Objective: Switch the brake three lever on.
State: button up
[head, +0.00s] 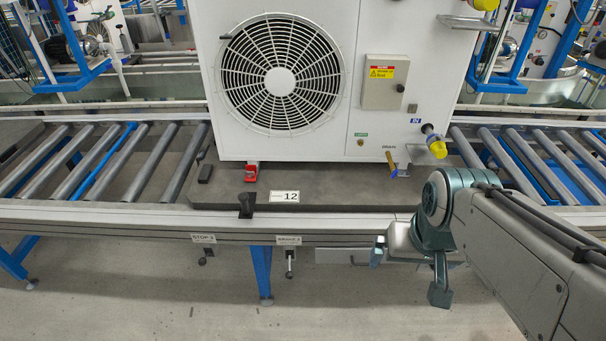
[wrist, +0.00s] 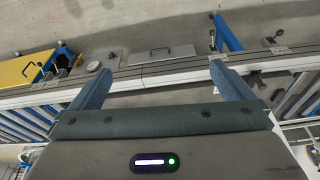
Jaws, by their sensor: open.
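The brake three lever (head: 289,262) hangs down below the conveyor's front rail, under a small plate reading "BRAKE 3" (head: 289,240). It is small, dark and points down. In the wrist view it appears as a small dark lever (wrist: 212,38) beyond the right finger. My gripper (head: 408,277) is to the right of the lever in the head view, in front of the rail and apart from it. In the wrist view my gripper (wrist: 158,72) has its two blue-grey fingers wide apart with nothing between them.
A similar lever (head: 205,256) under a "STOP 3" plate hangs to the left. A blue leg (head: 262,272) stands between the two levers. A grey drawer-like box (head: 342,256) lies between the brake lever and my gripper. A white fan unit (head: 290,80) stands on the conveyor.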

aim_at(289, 275)
jog(key=u, duration=1.2)
jog(key=i, duration=0.35)
jog(key=z, duration=1)
